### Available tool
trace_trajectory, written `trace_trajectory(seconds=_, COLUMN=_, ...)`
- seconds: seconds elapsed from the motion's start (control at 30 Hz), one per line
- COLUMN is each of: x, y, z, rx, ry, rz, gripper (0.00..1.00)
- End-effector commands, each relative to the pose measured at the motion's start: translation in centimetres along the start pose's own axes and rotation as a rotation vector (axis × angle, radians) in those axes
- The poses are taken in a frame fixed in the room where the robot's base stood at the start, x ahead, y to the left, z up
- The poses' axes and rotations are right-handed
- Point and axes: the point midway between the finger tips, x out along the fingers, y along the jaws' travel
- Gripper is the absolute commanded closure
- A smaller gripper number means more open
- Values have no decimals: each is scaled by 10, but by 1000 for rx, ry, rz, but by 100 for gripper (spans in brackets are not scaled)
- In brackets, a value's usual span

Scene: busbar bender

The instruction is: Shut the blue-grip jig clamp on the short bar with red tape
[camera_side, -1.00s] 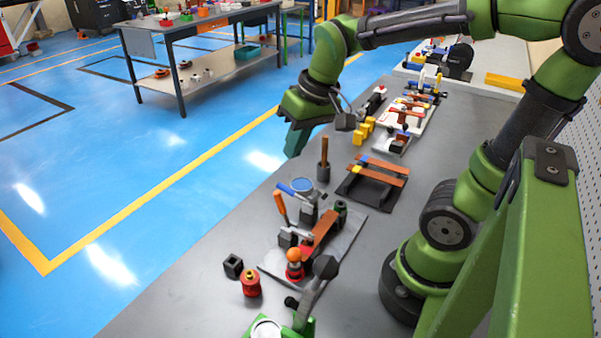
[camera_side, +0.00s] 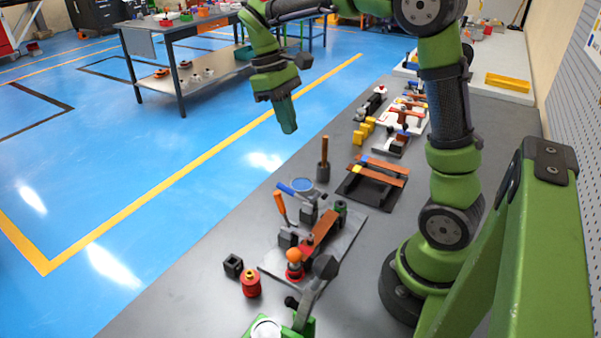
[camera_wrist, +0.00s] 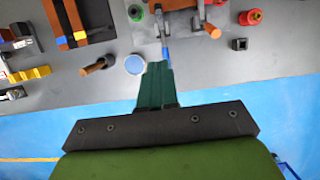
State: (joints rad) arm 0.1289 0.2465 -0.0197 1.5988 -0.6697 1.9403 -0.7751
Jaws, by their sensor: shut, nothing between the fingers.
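The blue-grip clamp (camera_side: 287,189) is on the grey jig plate (camera_side: 345,235), its blue grip sticking out to the left. Its blue grip also shows in the wrist view (camera_wrist: 165,51), just beyond my fingertips. The short copper bar (camera_side: 324,227) lies across the plate, with red tape (camera_side: 307,246) near its lower end. I cannot tell whether the clamp's arm touches the bar. An orange-grip clamp (camera_side: 280,207) stands tilted beside it. My gripper (camera_side: 289,130) is shut and empty, well above the bench's left edge. Its teal fingers (camera_wrist: 157,68) point down, apart from the clamp.
A blue-topped round tin (camera_side: 302,185) and a pot with a wooden handle (camera_side: 324,165) stand near the clamp. A black rack with copper bars (camera_side: 372,187) lies behind. A red spool (camera_side: 251,284) and a black block (camera_side: 233,265) stand in front. Bare bench lies between.

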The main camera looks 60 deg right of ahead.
Motion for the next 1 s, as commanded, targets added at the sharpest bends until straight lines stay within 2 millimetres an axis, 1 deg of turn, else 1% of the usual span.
trace_trajectory(seconds=0.17, x=3, y=0, z=0, rx=0, ry=-1, rz=0, gripper=100)
trace_trajectory(seconds=0.27, x=13, y=0, z=0, rx=0, ry=-3, rz=-1, gripper=100)
trace_trajectory(seconds=0.37, x=30, y=0, z=1, rx=0, ry=-4, rz=-2, gripper=100)
trace_trajectory(seconds=0.6, x=83, y=-1, z=1, rx=0, ry=-5, rz=-2, gripper=100)
trace_trajectory(seconds=0.7, x=103, y=-1, z=1, rx=0, ry=-4, rz=-2, gripper=100)
trace_trajectory(seconds=0.8, x=113, y=0, z=13, rx=2, ry=0, rz=-1, gripper=100)
trace_trajectory(seconds=1.0, x=126, y=0, z=26, rx=2, ry=2, rz=-1, gripper=100)
